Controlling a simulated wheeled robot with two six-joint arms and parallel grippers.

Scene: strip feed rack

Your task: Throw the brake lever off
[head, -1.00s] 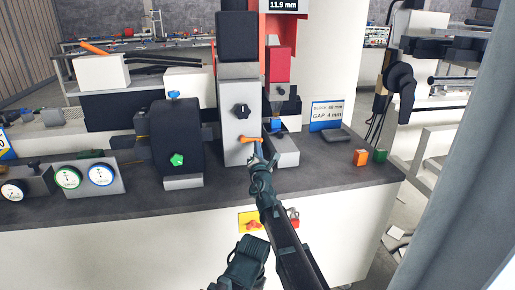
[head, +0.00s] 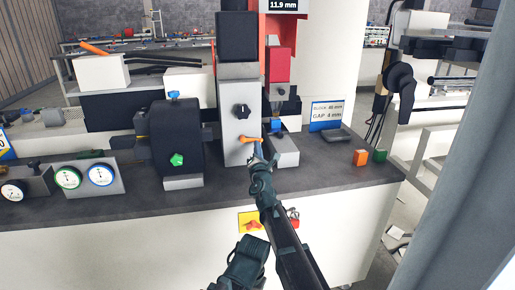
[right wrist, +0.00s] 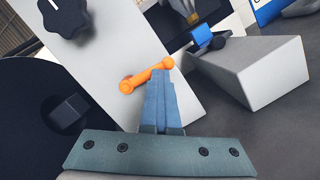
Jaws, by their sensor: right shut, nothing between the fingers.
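An orange lever (head: 250,139) with a rounded knob sits low on the front of the pale grey column, below a black star knob (head: 242,111). In the right wrist view the orange lever (right wrist: 147,75) slants from a round end at lower left to a smaller end at upper right. My right gripper (head: 259,153) is shut and empty. Its fingertips (right wrist: 159,78) are at the lever's right half and overlap it in the view; I cannot tell whether they touch.
A grey block with a blue part (head: 276,125) stands right of the column. A dark housing with a green knob (head: 177,160) stands left. Dial gauges (head: 100,174) are farther left. Orange (head: 360,158) and green (head: 380,155) blocks lie right. The front bench strip is clear.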

